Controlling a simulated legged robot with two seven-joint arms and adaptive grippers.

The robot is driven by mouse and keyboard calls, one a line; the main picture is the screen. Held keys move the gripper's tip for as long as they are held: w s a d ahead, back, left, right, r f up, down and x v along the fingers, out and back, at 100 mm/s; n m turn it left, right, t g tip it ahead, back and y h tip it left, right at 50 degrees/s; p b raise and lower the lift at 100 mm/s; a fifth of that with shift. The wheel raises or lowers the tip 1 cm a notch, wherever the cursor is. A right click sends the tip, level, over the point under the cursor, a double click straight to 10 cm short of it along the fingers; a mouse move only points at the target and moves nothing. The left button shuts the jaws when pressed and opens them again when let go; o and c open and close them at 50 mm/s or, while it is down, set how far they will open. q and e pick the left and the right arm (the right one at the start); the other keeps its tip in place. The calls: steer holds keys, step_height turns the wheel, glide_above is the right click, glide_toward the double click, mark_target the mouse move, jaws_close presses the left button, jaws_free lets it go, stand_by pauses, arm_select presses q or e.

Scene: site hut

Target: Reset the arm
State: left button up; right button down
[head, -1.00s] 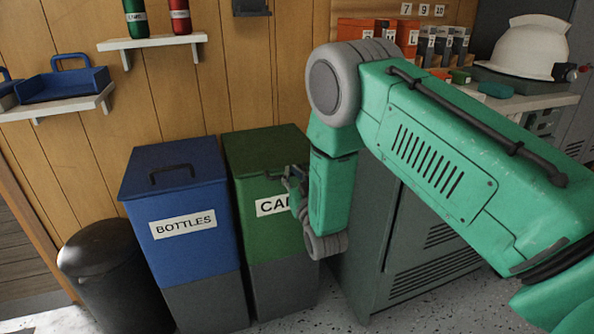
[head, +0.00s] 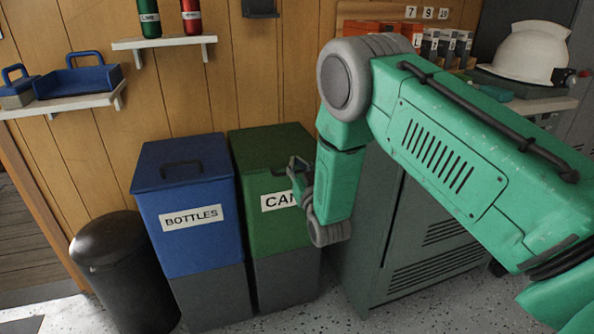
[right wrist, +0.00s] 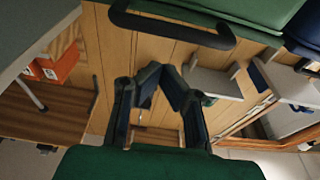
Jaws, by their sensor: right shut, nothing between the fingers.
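My right arm comes in from the right in the head view, bent down at the elbow. Its gripper (head: 296,172) is in front of the green bin's (head: 272,228) upper part, at its label, partly hidden by my own forearm. In the right wrist view the fingers (right wrist: 160,80) come together at the tips with nothing held between them. The black handle (right wrist: 172,25) of a green lid shows above the fingers there. I cannot tell whether the gripper touches the bin. My left gripper is not in view.
A blue bin labelled BOTTLES (head: 190,245) stands left of the green one, with a black round bin (head: 115,255) beside it. A grey cabinet (head: 375,215) stands to the right. A white helmet (head: 525,55) rests at the back right. Wall shelves (head: 165,42) hold bottles and a blue tray.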

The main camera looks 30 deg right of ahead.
steer(key=f+p+v, duration=0.1)
steer(key=f+v, duration=0.1)
steer(key=v, duration=0.7)
steer(key=shift+a, duration=0.35)
